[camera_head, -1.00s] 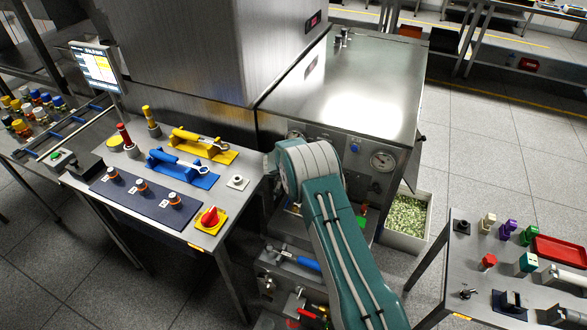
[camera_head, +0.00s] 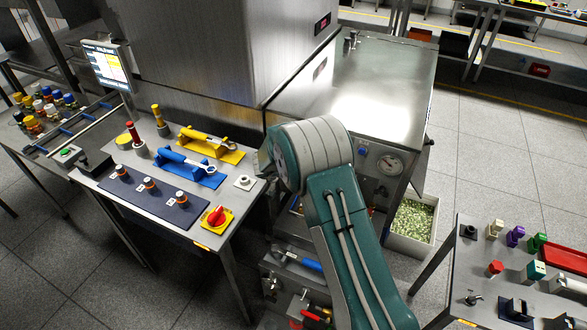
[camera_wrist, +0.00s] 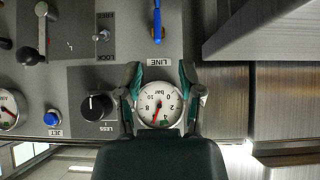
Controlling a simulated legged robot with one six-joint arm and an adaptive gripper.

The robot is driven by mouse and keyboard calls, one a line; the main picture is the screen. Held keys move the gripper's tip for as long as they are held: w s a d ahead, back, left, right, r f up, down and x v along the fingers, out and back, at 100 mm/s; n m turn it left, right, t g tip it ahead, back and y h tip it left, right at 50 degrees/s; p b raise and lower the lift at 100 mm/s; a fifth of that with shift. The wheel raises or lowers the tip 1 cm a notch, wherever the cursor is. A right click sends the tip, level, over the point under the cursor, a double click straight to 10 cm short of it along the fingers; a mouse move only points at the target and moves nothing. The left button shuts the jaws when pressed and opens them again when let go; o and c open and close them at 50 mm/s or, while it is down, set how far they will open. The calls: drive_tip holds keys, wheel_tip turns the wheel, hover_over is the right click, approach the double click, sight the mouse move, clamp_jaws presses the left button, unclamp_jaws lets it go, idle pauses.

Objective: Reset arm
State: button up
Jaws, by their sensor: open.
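My gripper (camera_wrist: 161,78) is open in the wrist view, with its two fingers apart and nothing between the tips. A round white pressure gauge (camera_wrist: 160,104) with a red needle shows between the fingers, on the panel beyond. I cannot tell how far the fingers are from the panel. In the head view my green and grey arm is bent in front of the steel cabinet (camera_head: 370,85), and it hides my gripper.
The panel has a black knob (camera_wrist: 97,106), a blue button (camera_wrist: 52,119), a toggle switch (camera_wrist: 103,35) and a lever (camera_wrist: 41,30). A table (camera_head: 150,205) with handles and a red knob stands left. Another table (camera_head: 455,285) stands right, near a bin (camera_head: 411,225) of green pieces.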

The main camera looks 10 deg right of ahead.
drive_tip(key=shift+s+r, duration=0.1)
drive_tip(key=shift+r, duration=0.05)
idle(0.3)
wheel_tip(320, 180, up, 15)
drive_tip(key=a+n+t+y, duration=0.2)
drive_tip(key=t+y, duration=0.1)
drive_tip(key=y, duration=0.1)
drive_tip(key=s+a+r+n+y, duration=0.2)
drive_tip(key=s+r+n+y, duration=0.15)
drive_tip(key=s+r, duration=0.85)
drive_tip(key=s+d+g+h, duration=0.1)
drive_tip(key=s+d, duration=0.3)
drive_tip(key=s, duration=1.1)
drive_tip(key=s+d+n+g+h, duration=0.1)
drive_tip(key=s+d+g, duration=0.2)
drive_tip(key=s, duration=1.3)
drive_tip(key=shift+d+r+g, duration=0.4)
drive_tip(key=shift+d, duration=0.5)
drive_tip(key=shift+w, duration=0.1)
